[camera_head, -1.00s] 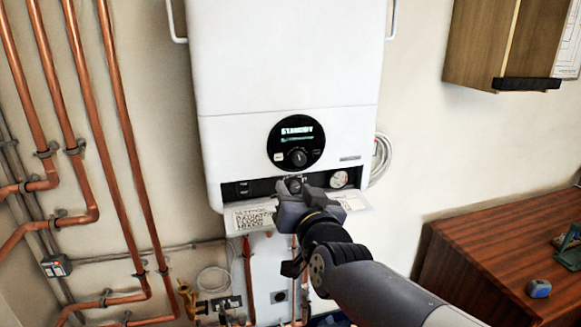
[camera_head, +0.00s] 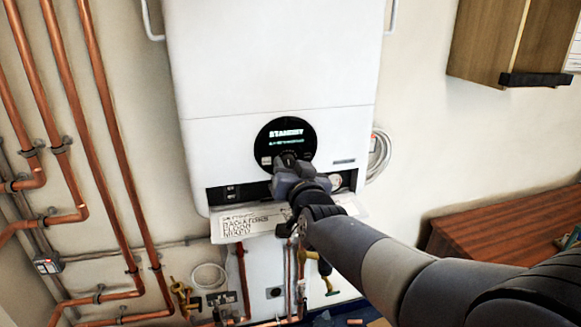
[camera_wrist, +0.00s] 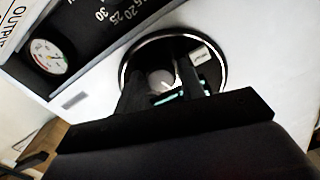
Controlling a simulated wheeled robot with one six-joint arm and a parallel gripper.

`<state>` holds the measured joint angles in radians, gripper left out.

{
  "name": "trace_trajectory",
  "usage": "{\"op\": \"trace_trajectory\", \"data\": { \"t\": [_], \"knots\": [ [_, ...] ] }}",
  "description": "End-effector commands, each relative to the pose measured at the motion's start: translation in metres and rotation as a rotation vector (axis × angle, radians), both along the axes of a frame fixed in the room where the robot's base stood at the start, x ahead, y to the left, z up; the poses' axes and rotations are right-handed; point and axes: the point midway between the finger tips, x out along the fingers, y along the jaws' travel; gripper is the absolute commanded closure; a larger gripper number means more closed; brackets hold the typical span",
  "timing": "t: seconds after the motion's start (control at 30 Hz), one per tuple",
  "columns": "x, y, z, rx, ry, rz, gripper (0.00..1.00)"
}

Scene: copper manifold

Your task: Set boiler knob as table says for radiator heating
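The white boiler (camera_head: 270,60) hangs on the wall. Its round black control panel (camera_head: 287,133) has a lit display that seems to read STANDBY. The boiler knob (camera_wrist: 160,80), pale with a light mark, shows in the wrist view on that panel; in the head view my gripper covers it. My gripper (camera_head: 288,164) points at the panel's lower part. In the wrist view its two dark fingers (camera_wrist: 163,84) are apart, one on each side of the knob; contact cannot be told. The table plate (camera_head: 245,223) below the boiler lists radiators, floor and mixed.
A pressure gauge (camera_wrist: 48,56) and a printed number scale (camera_wrist: 118,14) sit beside the panel. Copper pipes (camera_head: 100,130) run down the left wall.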

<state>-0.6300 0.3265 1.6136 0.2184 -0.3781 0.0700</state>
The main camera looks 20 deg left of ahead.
Motion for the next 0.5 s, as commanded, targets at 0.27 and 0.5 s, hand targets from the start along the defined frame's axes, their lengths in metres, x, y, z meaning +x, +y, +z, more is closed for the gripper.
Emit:
{"op": "trace_trajectory", "data": {
  "t": [0.27,0.5],
  "knots": [
    [-0.0002,-0.0001,-0.0001,-0.001,0.001,0.0,0.86],
    [-0.0003,-0.0001,-0.0008,0.004,0.003,0.0,0.93]
  ]
}}
